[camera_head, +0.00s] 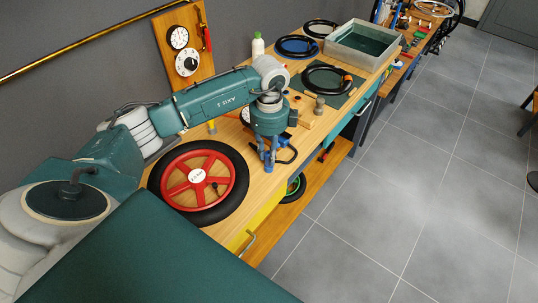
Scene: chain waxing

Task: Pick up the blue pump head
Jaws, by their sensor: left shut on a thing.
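My left gripper (269,152) reaches over the wooden bench from the left and points down, just right of a red-spoked wheel with a black tyre (198,182). It is shut on a small blue piece, which appears to be the blue pump head (269,166); fingers and piece blend at this size. A black looped part (288,155) lies beside the fingertips; whether it joins the blue piece I cannot tell. Whether the piece touches the bench I cannot tell. My right gripper is not in view.
Behind the gripper, a black tyre (328,79) lies on a dark mat, near a small cylinder (320,105). A grey tray (361,42) and a white-green bottle (258,44) stand farther back. A gauge board (185,48) stands at the wall.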

